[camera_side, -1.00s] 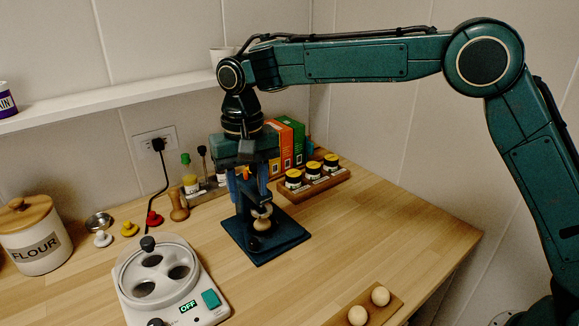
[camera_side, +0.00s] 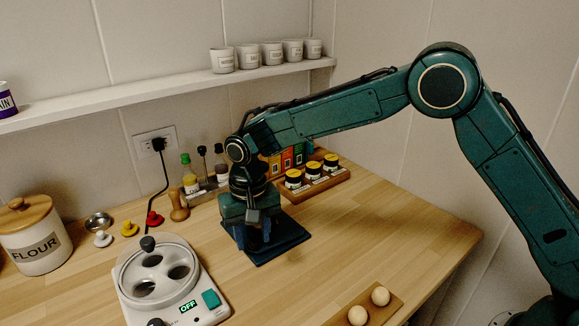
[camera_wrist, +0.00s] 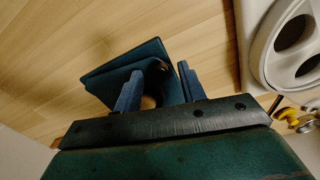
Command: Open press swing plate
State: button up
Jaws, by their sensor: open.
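The press is dark blue; its flat base (camera_side: 287,240) lies on the counter in the middle of the side view, and the rest is mostly hidden behind my gripper. My gripper (camera_side: 258,238) points down, low over the press. In the wrist view its two blue fingers (camera_wrist: 159,72) are apart, with part of the press between them. Whether they touch the press cannot be told. The swing plate cannot be made out clearly.
A white appliance (camera_side: 165,285) reading OFF stands front left. Spice jars (camera_side: 313,172) on a wooden rack and bottles (camera_side: 190,175) stand behind the press. Two pale balls (camera_side: 369,305) lie on a board at front right. The counter right of the press is clear.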

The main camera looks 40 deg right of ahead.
jog(key=shift+f, duration=0.1)
jog(key=shift+c, duration=0.3)
grip_shut()
